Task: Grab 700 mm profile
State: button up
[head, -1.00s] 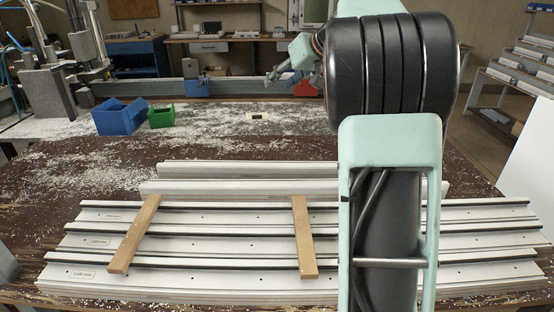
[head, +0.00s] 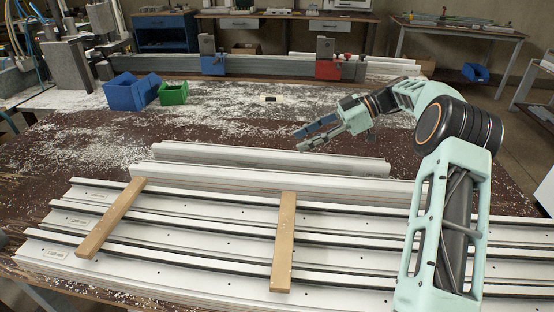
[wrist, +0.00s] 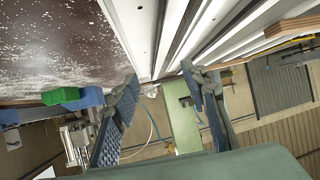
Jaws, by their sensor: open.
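Two shorter light profiles lie at the back of the stack: a rear one (head: 230,153) and one just in front of it (head: 250,182). No length label is readable on either, so I cannot tell which is 700 mm. My gripper (head: 299,139) is open and empty, above the rear profile in the picture and apart from it, with fingers pointing left. In the wrist view my open gripper (wrist: 160,79) has nothing between its fingers, and pale profile edges run up past the tips. My arm hides part of the right side of the profiles.
Longer labelled profiles (head: 190,245) fill the front, with two wooden strips (head: 110,219) and (head: 284,243) across them. A blue bin (head: 128,92) and green bin (head: 173,94) stand back left. A rail with a blue clamp (head: 213,65) and red clamp (head: 328,69) lies behind.

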aim_at(268, 154)
jog(key=x, duration=0.5)
jog(key=shift+a+f, duration=0.1)
jog(key=shift+a, duration=0.1)
jog(key=x, duration=0.5)
jog(key=shift+a+r+b, duration=0.2)
jog(key=shift+a+b, duration=0.1)
jog(key=shift+b, duration=0.05)
grip_shut()
jog(key=shift+s, duration=0.1)
jog(key=shift+r, duration=0.15)
